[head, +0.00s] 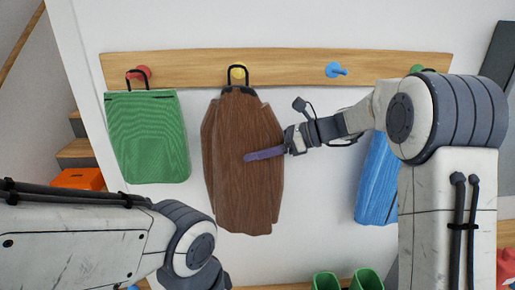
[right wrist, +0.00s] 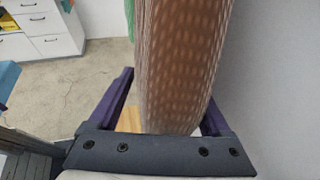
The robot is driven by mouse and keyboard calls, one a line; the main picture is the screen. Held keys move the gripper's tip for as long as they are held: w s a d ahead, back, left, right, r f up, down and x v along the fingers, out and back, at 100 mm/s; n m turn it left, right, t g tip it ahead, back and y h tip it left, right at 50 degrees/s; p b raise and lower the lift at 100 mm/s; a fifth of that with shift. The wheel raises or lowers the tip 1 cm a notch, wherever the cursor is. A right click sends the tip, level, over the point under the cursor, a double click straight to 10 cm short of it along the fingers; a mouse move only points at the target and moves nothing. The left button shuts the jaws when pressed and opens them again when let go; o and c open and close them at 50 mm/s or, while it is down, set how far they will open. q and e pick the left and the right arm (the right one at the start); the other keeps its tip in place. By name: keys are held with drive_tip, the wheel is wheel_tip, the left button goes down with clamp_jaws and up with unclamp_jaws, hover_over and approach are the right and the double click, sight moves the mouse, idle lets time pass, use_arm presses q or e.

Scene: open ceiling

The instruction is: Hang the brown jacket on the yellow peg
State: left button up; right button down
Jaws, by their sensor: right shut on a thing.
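The brown jacket (head: 242,190) hangs upright against the wall in the head view, below the yellow peg (head: 240,72). Its black loop (head: 229,76) frames the yellow peg; I cannot tell whether the loop is over the peg or just in front of it. My right gripper (head: 262,155) comes in from the right and is shut on the jacket at mid-height, one purple finger across its front. In the right wrist view the jacket (right wrist: 182,60) stands between the two purple fingers. My left gripper is out of view; only my left arm shows.
The wooden rail (head: 290,68) also bears a red peg (head: 143,71) with a green bag (head: 148,140), a bare blue peg (head: 334,70) and a green peg (head: 416,69). A blue item (head: 375,185) hangs partly behind my right arm. Green boots (head: 366,280) stand below.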

unclamp_jaws()
drive_tip(key=shift+r, duration=0.1)
drive_tip(key=shift+d, duration=0.2)
drive_tip(key=b+v, duration=0.2)
drive_tip(key=v, duration=0.7)
drive_tip(key=s+d+f+g+h+p, duration=0.2)
drive_tip(key=s+d+f+h, duration=0.25)
drive_tip(key=f, duration=0.25)
drive_tip(key=s+a+f+n+g+h+b, duration=0.1)
drive_tip(key=s+a+f+n+h, duration=0.15)
drive_tip(key=s+a+n, duration=0.45)
drive_tip(key=s+a+f+n+g+h, duration=0.1)
drive_tip(key=s+a+f+n+h, duration=0.15)
drive_tip(key=s+a+n, duration=0.45)
drive_tip(key=s+d+f+n+h, duration=0.1)
drive_tip(key=s+f+n, duration=0.2)
drive_tip(key=s+n, duration=0.4)
drive_tip(key=s+d+f+n+h+b, duration=0.1)
drive_tip(key=s+f+n, duration=0.2)
drive_tip(key=s+n, duration=0.4)
drive_tip(key=shift+s+f+t, duration=0.3)
